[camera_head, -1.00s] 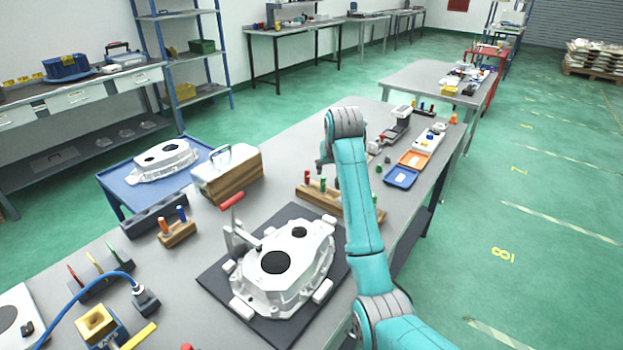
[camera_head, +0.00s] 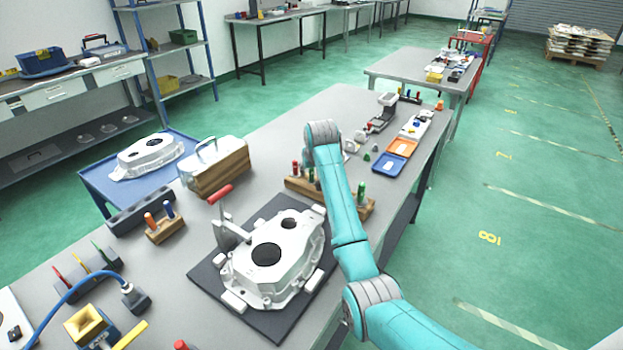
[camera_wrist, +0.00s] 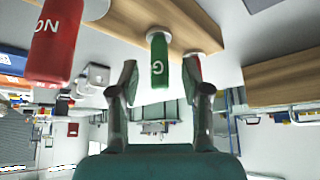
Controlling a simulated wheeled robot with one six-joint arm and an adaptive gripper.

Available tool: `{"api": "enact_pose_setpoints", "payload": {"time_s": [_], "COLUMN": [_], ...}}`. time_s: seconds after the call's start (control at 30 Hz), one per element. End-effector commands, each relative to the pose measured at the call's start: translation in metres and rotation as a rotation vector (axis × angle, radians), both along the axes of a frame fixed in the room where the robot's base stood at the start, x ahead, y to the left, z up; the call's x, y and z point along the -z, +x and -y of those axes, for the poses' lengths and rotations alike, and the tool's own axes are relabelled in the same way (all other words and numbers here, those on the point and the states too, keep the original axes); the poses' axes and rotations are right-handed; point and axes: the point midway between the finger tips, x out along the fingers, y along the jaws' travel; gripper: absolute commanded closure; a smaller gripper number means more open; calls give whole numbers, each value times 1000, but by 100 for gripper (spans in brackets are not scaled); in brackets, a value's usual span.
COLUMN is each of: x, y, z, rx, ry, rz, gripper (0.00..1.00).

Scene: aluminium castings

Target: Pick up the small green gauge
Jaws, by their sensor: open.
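The small green gauge (camera_wrist: 158,60) is a short cylinder marked with a G, standing in a wooden block (camera_wrist: 125,22) beside red gauges. In the wrist view my gripper (camera_wrist: 162,72) is open. One finger is on each side of the small green gauge, with visible gaps, so it is not gripped. My gripper is mostly hidden behind the arm there.
A small red gauge (camera_head: 295,168) stands just left of the green one. A larger red gauge (camera_wrist: 57,40) and a larger green gauge (camera_head: 361,192) share the block. A casting (camera_head: 285,262) lies on a dark mat in front. A wood-sided case (camera_head: 218,172) stands to the left.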

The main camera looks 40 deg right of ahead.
Motion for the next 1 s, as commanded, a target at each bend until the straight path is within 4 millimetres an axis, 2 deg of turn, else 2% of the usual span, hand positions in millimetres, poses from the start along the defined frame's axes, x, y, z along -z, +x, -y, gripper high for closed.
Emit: {"api": "enact_pose_setpoints", "payload": {"time_s": [0.3, 0.37, 0.5, 0.83, 1.0], "x": [5, 5, 5, 5, -10], "y": [3, 3, 3, 3, 4], "z": [2, 2, 1, 2, 2], "rx": [0, 0, 0, 0, 0], "ry": [0, 0, 0, 0, -1], "rz": [0, 0, 0, 0, 3], "gripper": [53, 65, 100, 100, 100]}}
